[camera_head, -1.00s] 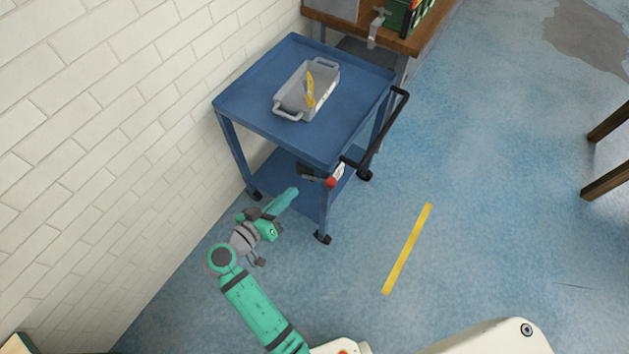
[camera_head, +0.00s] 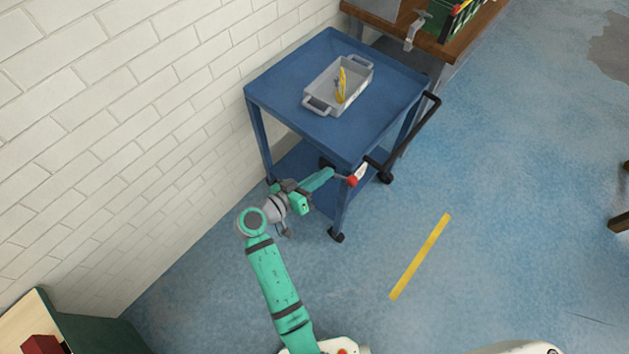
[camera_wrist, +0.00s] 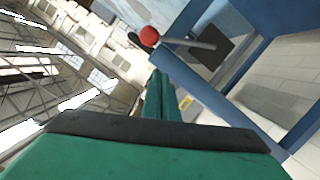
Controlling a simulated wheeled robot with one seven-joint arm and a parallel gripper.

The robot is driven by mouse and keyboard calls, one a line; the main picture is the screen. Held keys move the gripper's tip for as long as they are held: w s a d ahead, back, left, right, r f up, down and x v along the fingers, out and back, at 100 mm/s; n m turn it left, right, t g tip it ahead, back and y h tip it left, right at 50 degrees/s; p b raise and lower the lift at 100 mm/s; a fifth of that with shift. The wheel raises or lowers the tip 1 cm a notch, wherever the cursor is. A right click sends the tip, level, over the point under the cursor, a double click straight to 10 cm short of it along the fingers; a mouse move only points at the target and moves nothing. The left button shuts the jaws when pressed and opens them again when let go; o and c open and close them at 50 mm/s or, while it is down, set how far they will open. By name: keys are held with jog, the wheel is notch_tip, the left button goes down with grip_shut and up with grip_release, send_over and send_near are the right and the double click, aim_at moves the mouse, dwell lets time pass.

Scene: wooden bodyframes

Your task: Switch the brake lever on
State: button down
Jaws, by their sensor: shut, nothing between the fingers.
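The brake lever is a grey rod with a red ball knob (camera_head: 352,181), low on the near corner of the blue cart (camera_head: 275,92). In the wrist view the red knob (camera_wrist: 149,36) is at the top centre, and its rod runs right to a dark plate (camera_wrist: 212,48) on the blue frame. My gripper (camera_head: 329,174) is shut and empty, just left of the knob in the head view. In the wrist view its green fingers (camera_wrist: 158,88) point up towards the lever, below the knob. I cannot tell whether they touch the rod.
A grey tray (camera_head: 318,104) holding a yellow-handled item stands on the cart top. A black push handle (camera_head: 410,137) juts from the cart's right side. A white brick wall (camera_head: 130,120) is on the left, a wooden bench (camera_head: 455,45) behind.

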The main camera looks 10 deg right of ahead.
aim_at(339, 176)
jog(key=x, duration=0.3)
jog(key=shift+w+d, duration=0.15)
jog(key=shift+d, duration=0.05)
jog(key=shift+s+d+f, duration=0.15)
jog(key=shift+d+f, duration=0.1)
jog(key=shift+f, duration=0.25)
jog(key=shift+s+d+f, duration=0.1)
jog(key=shift+d+f, duration=0.2)
jog(key=shift+f, duration=0.25)
jog(key=shift+s+f, duration=0.1)
jog(key=shift+f, duration=0.3)
jog(key=shift+s+f, duration=0.25)
jog(key=shift+f, duration=0.1)
jog(key=shift+s+d+f, duration=0.1)
jog(key=shift+s+d, duration=0.05)
jog(key=shift+d, duration=0.2)
jog(key=shift+s, duration=0.1)
